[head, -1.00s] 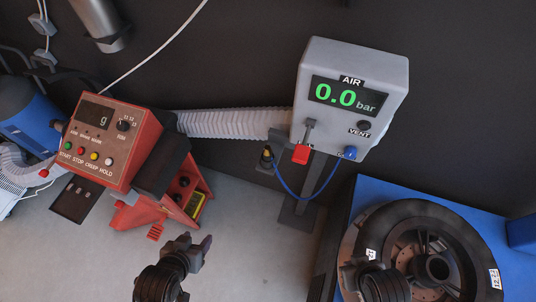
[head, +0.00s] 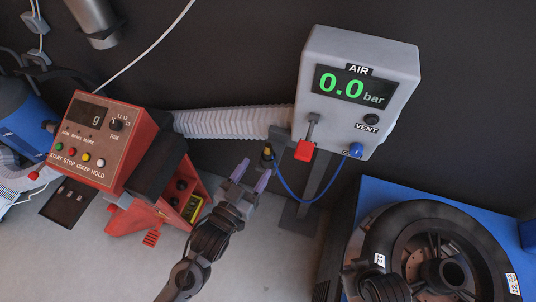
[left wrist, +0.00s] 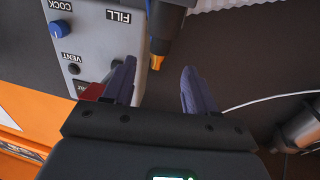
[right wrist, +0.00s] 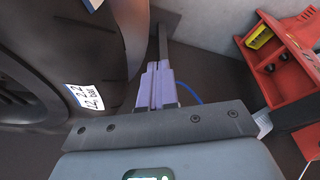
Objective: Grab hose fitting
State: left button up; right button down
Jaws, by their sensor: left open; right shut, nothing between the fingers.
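The hose fitting (head: 268,153) is a small dark piece with a yellow-brass tip, held at a bracket on the left of the air station's post. A blue hose hangs from it in the head view. In the left wrist view its brass tip (left wrist: 157,55) shows ahead, between the lines of the fingers. My left gripper (head: 252,176) is open and empty, just below and left of the fitting, apart from it. Its fingers also show in the left wrist view (left wrist: 158,72). My right gripper (right wrist: 157,82) is shut and empty beside the tire.
A red control console (head: 105,140) stands left. A tire (head: 432,212) lies on the blue lift (head: 352,215) at right. A white corrugated duct (head: 235,121) runs behind.

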aim_at(266, 154)
pick_arm(q)
jog(key=x, duration=0.2)
jog(key=shift+w+d, duration=0.2)
jog(key=shift+w, duration=0.15)
jog(key=shift+w+d+b, duration=0.15)
jog(key=shift+w+b, duration=0.15)
jog(key=shift+b, duration=0.05)
jog(key=shift+b+x, duration=0.6)
jog(key=shift+x, duration=1.65)
jog(key=shift+r, duration=0.1)
grip_shut()
